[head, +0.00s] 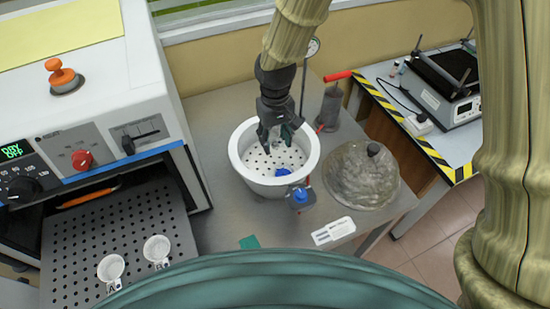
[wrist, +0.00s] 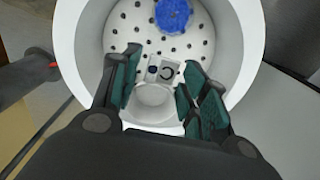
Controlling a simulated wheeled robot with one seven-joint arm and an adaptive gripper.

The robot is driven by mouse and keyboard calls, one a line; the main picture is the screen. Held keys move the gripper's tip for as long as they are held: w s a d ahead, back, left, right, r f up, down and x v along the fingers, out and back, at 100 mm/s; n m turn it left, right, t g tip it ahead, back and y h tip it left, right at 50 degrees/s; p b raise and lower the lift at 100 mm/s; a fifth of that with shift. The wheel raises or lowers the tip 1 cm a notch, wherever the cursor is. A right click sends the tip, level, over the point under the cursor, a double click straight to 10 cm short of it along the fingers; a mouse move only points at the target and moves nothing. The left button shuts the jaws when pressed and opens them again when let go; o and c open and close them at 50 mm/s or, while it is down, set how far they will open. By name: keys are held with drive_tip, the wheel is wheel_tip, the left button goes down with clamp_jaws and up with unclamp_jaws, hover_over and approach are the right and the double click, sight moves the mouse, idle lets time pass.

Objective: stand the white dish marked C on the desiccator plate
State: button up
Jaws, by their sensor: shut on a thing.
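The white dish marked C (wrist: 155,98) is between the green-padded fingers of my gripper (wrist: 152,95) in the wrist view, its C tag pointing up the picture. My gripper (head: 276,138) reaches down into the white desiccator bowl (head: 238,160), over the far part of the perforated desiccator plate (head: 258,165). The plate also shows in the wrist view (wrist: 130,25). My gripper is shut on the dish. In the head view the gripper largely hides the dish. I cannot tell whether the dish touches the plate.
A blue patch (head: 283,172) lies on the plate. Dishes A (head: 110,267) and B (head: 157,250) are on the oven's perforated shelf (head: 120,225). The domed lid (head: 362,178) is right of the bowl. A blue-knobbed valve (head: 300,198) juts from the bowl's near side; a red-handled grey cylinder (head: 330,108) stands behind.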

sight(275, 142)
drive_tip(key=shift+f+p, duration=1.05)
drive_tip(key=shift+f, duration=2.95)
drive_tip(key=shift+f, duration=0.1)
drive_tip(key=o, duration=1)
drive_tip(key=shift+o, duration=0.2)
drive_tip(key=shift+r, duration=0.25)
drive_tip(key=shift+r+b, duration=1.45)
drive_tip(key=shift+r, duration=4.45)
